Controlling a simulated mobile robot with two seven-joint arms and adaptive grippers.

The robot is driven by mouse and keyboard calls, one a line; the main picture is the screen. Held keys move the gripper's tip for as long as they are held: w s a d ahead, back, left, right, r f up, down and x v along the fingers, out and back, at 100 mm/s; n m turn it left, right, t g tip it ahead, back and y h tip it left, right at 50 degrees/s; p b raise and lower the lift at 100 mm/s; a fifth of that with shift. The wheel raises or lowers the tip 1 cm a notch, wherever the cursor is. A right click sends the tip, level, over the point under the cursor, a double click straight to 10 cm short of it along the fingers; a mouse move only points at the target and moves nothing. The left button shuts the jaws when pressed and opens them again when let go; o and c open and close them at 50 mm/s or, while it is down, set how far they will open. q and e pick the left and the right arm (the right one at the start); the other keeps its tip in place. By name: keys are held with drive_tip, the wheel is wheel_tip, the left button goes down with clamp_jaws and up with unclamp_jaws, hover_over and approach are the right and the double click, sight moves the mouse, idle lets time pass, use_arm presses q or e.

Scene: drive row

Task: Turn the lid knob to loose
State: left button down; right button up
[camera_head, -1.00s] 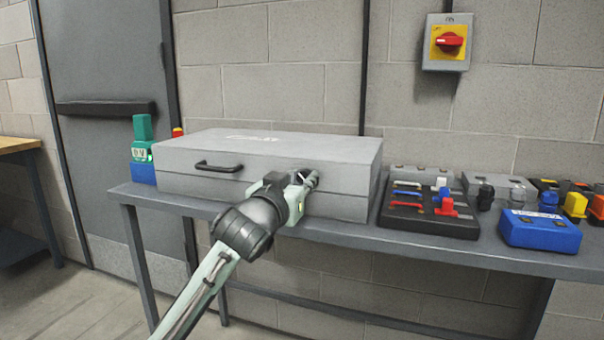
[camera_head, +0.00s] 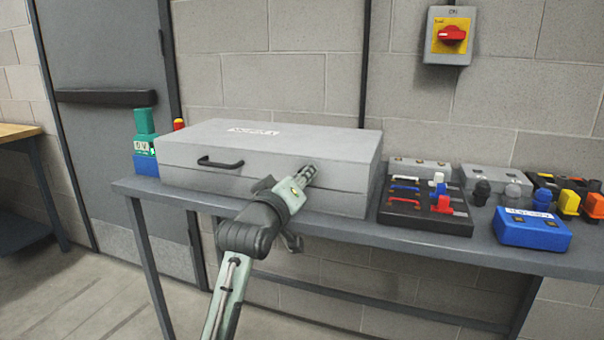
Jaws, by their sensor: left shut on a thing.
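A large grey lidded case (camera_head: 240,182) lies on the grey bench, with its lid down. A black handle (camera_head: 220,162) is on the left of its front face. My left gripper (camera_head: 306,175) is at the right part of the front face, at about the lid seam, with its fingers closed. The lid knob itself is hidden behind the fingers, so its turn position does not show. The gripper appears shut on the knob. My right gripper is not in view.
The bench (camera_head: 330,222) also holds a green and blue device (camera_head: 145,143) at the left. A black tray (camera_head: 425,208) with coloured parts and a blue box (camera_head: 533,229) stand at the right. A red rotary switch (camera_head: 452,35) is on the wall.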

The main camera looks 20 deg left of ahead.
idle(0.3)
use_arm(q)
drive_tip(key=c, duration=1.3)
unclamp_jaws()
drive_tip(key=shift+o, duration=0.2)
drive_tip(key=shift+s, duration=0.1)
drive_tip(key=s, duration=1.2)
drive_tip(key=shift+a, duration=0.25)
